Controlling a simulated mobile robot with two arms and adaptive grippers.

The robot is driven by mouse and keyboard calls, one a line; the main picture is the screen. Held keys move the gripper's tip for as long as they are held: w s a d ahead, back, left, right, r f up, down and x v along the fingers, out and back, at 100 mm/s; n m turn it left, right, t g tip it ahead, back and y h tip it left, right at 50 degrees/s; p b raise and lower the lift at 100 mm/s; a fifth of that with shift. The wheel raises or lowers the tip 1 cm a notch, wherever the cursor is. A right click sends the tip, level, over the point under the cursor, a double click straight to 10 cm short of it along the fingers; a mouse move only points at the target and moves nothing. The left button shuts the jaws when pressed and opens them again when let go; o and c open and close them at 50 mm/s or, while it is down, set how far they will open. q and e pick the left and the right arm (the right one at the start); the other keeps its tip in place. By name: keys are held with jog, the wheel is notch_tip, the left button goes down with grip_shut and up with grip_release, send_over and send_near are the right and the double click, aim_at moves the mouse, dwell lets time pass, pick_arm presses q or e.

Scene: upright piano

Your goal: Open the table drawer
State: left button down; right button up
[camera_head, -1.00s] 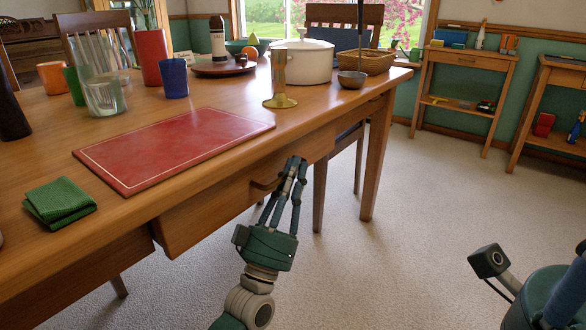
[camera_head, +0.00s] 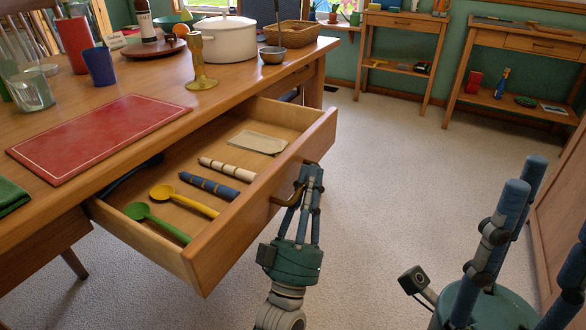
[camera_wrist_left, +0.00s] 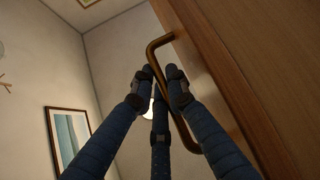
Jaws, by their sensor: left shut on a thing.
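The table drawer (camera_head: 262,190) stands well out from the wooden table (camera_head: 120,88). Inside it lie a green spoon (camera_head: 150,218), a yellow spoon (camera_head: 180,197), a blue rolled item (camera_head: 209,186), a pale rolled item (camera_head: 226,170) and a folded cloth (camera_head: 257,143). My left gripper (camera_head: 311,178) is shut on the brass drawer handle (camera_head: 291,195) at the drawer front. The left wrist view shows the fingers around the handle (camera_wrist_left: 155,62). My right gripper (camera_head: 518,196) is at the lower right, with its fingers apart and away from the table.
On the tabletop are a red mat (camera_head: 100,135), a brass candlestick (camera_head: 201,65), a white pot (camera_head: 229,40), a blue cup (camera_head: 100,66) and a wicker basket (camera_head: 289,34). The carpet (camera_head: 390,180) before the drawer is clear. Side tables (camera_head: 520,42) stand along the far wall.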

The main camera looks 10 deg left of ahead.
pick_arm(q)
jog(key=shift+s+d+f, duration=0.1)
jog(key=shift+s+d, duration=0.2)
jog(key=shift+d, duration=0.45)
jog(key=c, duration=2)
grip_release()
jog(key=shift+s, duration=0.1)
jog(key=v, duration=1.2)
